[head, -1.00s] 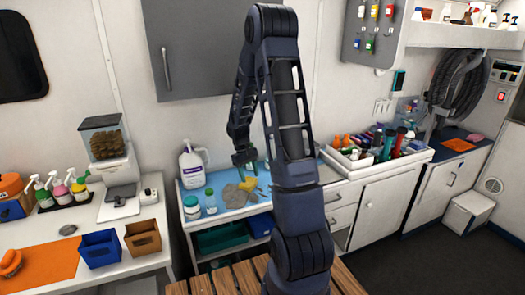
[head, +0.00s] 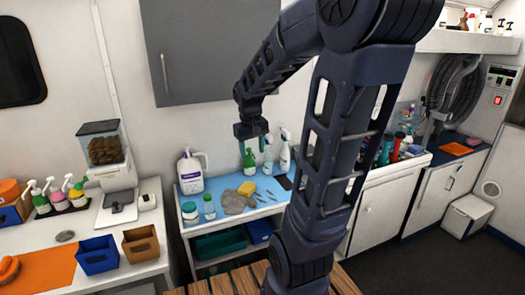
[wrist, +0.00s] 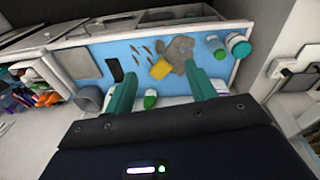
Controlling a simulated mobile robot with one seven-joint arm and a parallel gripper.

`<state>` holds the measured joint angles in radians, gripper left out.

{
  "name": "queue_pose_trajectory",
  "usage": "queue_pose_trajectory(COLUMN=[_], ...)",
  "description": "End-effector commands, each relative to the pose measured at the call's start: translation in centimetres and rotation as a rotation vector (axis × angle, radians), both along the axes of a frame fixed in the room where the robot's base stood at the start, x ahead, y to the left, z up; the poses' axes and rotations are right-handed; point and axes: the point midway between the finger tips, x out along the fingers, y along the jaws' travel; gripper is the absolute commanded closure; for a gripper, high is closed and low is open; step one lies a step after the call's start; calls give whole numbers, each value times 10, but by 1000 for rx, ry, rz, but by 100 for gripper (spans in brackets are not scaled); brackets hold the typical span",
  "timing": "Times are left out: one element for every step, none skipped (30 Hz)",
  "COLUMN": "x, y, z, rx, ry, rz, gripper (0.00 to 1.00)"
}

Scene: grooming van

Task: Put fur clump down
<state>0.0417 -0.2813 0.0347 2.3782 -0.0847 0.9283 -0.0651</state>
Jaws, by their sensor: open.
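The fur clump (head: 234,203) is a flat grey-brown mass lying on the blue mat (head: 212,183) of the counter. It also shows in the wrist view (wrist: 180,49), touching or very close to a yellow sponge-like block (wrist: 162,69). My gripper (head: 254,146) is above the back of the mat, up and away from the clump. Its teal fingers are spread with nothing between them, as the wrist view (wrist: 160,80) also shows.
A white jug (head: 190,172) and jars (head: 190,210) stand at the mat's left. Bottles (head: 285,155) stand at the back, near my gripper. A dark flat object (head: 284,182) and several small slim items lie right of the block. My arm hides part of the counter's right side.

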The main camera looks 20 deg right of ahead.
Motion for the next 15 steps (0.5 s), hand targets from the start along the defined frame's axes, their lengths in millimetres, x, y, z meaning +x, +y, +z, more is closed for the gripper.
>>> queue_pose_trajectory(x=[-11, -16, -24, -30, -36, -44, -50, -56, -64, -69, -75, -83, -89, -94, -101], y=[2, 2, 3, 4, 5, 6, 7, 7, 9, 9, 10, 11, 11, 12, 13], z=[9, 13, 18, 21, 25, 29, 32, 35, 39, 41, 43, 46, 48, 50, 52], rx=[6, 9, 13, 17, 21, 26, 30, 35, 42, 45, 50, 57, 61, 66, 73], ry=[-27, -41, -57, -70, -83, -101, -113, -125, -143, -155, -167, -184, -197, -208, -223], rz=[-7, -12, -17, -21, -24, -29, -34, -38, -43, -47, -51, -56, -59, -63, -67], gripper=[44, 44, 44, 44, 44, 44, 44, 44, 44, 44, 44, 44, 44, 44, 44])
